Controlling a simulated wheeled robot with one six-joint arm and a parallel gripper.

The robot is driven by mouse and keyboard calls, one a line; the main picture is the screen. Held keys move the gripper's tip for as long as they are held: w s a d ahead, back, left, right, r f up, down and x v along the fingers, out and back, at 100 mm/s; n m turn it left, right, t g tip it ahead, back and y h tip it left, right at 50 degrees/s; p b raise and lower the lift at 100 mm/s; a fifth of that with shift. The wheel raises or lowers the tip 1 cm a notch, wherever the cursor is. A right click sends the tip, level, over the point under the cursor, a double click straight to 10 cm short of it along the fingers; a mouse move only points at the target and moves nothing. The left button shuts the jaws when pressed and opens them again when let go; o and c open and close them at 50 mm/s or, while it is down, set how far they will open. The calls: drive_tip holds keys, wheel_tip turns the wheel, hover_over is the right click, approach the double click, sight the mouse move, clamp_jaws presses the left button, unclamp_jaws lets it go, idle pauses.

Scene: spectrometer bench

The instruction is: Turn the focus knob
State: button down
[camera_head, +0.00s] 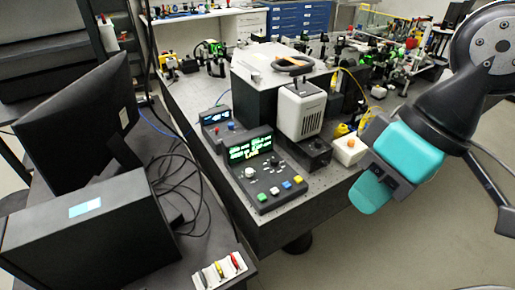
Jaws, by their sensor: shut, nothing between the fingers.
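A control box (275,182) with a green-lit display stands near the bench's front corner. It carries a white round knob (250,172), small dark knobs (274,162) and coloured buttons along its front edge. A white box with an orange knob (350,143) stands farther right, at the bench edge. No label is readable, so I cannot tell which one is the focus knob. My gripper (371,190), teal, is at the right, beyond the bench edge in the picture and apart from all the knobs. It is shut and empty.
A white-and-grey instrument (302,110) stands behind the control box. A small display unit (217,121) is to its left. A monitor (75,125), a black computer case (95,235) and loose cables fill the left. Optics crowd the back. Open floor (400,250) lies right of the bench.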

drive_tip(key=c, duration=1.4)
unclamp_jaws()
drive_tip(key=shift+w+f+b, duration=0.2)
drive_tip(key=shift+w+b, duration=0.1)
drive_tip(key=shift+w, duration=0.05)
drive_tip(key=o, duration=0.4)
drive_tip(key=w+f+b, duration=0.1)
drive_tip(key=w+b, duration=0.1)
drive_tip(key=w, duration=0.2)
drive_tip(key=w+d+f+m+t+b, duration=0.1)
drive_tip(key=w+b, duration=0.2)
drive_tip(key=w, duration=0.1)
drive_tip(key=w+d+f+t+h+b, duration=0.1)
drive_tip(key=w+b, duration=0.1)
drive_tip(key=w, duration=0.2)
drive_tip(key=shift+w+d+f+m+b, duration=0.2)
drive_tip(key=shift+w+f+m+b, duration=0.1)
drive_tip(key=shift+w+b, duration=0.1)
drive_tip(key=m+t+h+b, duration=0.2)
drive_tip(key=m+b, duration=0.1)
drive_tip(key=b, duration=0.4)
approach(319, 142)
drive_tip(key=x, duration=0.9)
drive_tip(key=shift+w, duration=0.1)
clamp_jaws()
